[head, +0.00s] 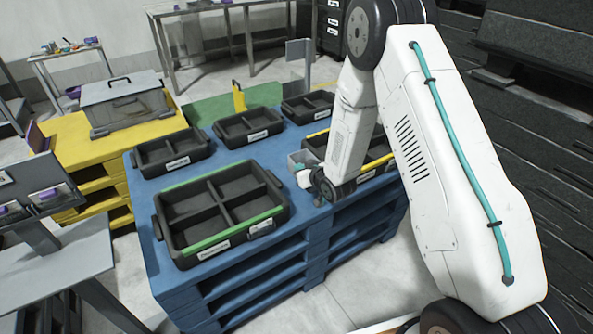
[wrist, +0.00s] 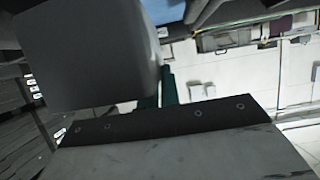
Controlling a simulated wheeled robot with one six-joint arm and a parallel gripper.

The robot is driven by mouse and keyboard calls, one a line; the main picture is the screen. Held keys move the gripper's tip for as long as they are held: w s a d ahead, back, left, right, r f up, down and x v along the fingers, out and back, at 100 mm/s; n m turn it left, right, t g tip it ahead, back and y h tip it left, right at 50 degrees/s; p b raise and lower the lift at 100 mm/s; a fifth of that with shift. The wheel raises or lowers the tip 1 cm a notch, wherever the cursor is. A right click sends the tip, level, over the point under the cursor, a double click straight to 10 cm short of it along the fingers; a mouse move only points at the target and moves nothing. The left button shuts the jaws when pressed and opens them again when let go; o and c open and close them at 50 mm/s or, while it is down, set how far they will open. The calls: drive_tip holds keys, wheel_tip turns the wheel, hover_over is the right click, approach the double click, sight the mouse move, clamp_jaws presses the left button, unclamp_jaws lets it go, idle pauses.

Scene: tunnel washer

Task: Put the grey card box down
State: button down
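The grey card box (head: 303,156) is small and plain. In the head view it is at the far end of my arm, over the blue pallet, between the black trays. My gripper (head: 297,167) has teal fingers and appears shut on the box. In the wrist view the box (wrist: 90,58) fills the upper left, close to the camera, with the teal fingers (wrist: 168,88) at its right edge. My wrist hides part of the box in the head view. I cannot tell whether its underside touches anything.
The blue pallet (head: 145,222) carries several black trays. A large divided tray with green edges (head: 167,233) is at the front; a yellow-edged tray (head: 378,166) is right of the box. A yellow pallet (head: 83,146) with a grey lidded case (head: 125,105) stands at the left.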

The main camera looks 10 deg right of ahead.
drive_tip(key=shift+w+a+f, duration=0.1)
drive_tip(key=shift+f, duration=1.8)
drive_tip(key=shift+w+a+f, duration=0.1)
drive_tip(key=shift+f, duration=1.75)
drive_tip(key=shift+f, duration=0.55)
drive_tip(key=c, duration=1.5)
unclamp_jaws()
drive_tip(key=shift+c, duration=0.2)
